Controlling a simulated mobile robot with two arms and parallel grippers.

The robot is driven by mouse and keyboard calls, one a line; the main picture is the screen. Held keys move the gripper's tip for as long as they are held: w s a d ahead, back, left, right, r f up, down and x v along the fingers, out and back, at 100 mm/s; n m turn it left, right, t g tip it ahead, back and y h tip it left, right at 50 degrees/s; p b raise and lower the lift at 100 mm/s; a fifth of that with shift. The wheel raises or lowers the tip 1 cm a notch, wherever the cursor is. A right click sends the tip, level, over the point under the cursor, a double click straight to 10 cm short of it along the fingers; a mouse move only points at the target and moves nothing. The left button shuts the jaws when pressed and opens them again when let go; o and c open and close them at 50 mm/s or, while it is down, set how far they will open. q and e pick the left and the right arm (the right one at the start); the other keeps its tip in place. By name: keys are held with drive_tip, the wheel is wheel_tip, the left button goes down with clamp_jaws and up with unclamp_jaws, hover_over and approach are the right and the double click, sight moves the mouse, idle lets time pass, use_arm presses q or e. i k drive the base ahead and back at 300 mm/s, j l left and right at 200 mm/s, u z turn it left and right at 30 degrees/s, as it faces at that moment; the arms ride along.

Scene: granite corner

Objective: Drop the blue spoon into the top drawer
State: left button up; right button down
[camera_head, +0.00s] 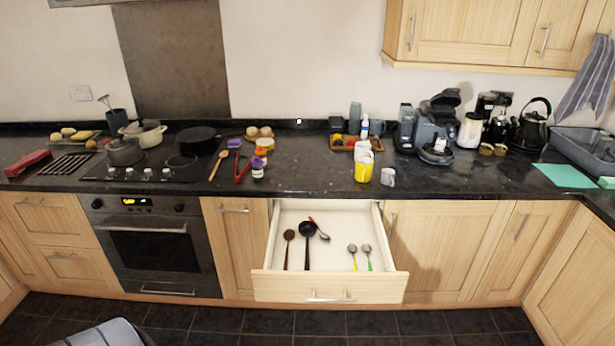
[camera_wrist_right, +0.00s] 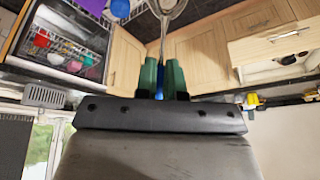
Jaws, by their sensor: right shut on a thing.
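The top drawer (camera_head: 330,287) is pulled open below the counter, right of the oven, in the head view. In it lie a brown spoon (camera_head: 287,250), a black ladle (camera_head: 305,245), a red-handled spoon (camera_head: 320,228), and yellow-handled (camera_head: 353,258) and green-handled (camera_head: 368,257) spoons. My right gripper (camera_wrist_right: 163,75) is shut on the blue spoon (camera_wrist_right: 162,42) in the right wrist view. The green fingers grip its blue handle; the metal bowl points away, cut by the top edge. Neither gripper shows in the head view.
The oven (camera_head: 150,245) is left of the drawer. In the wrist view, an open dishwasher (camera_wrist_right: 68,50) holds dishes. Dark tiled floor lies below the drawer.

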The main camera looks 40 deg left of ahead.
sight(321, 236)
drive_tip(key=i+j+z, duration=0.2)
drive_tip(key=j, duration=1.45)
drive_tip(key=j+z, duration=0.15)
drive_tip(key=j, duration=1.55)
drive_tip(key=i+j, duration=0.25)
drive_tip(key=i+j+z, duration=0.1)
drive_tip(key=i+j, duration=0.15)
drive_tip(key=j, duration=0.2)
drive_tip(key=i+j, duration=0.25)
drive_tip(key=j+z, duration=0.05)
drive_tip(key=j, duration=0.05)
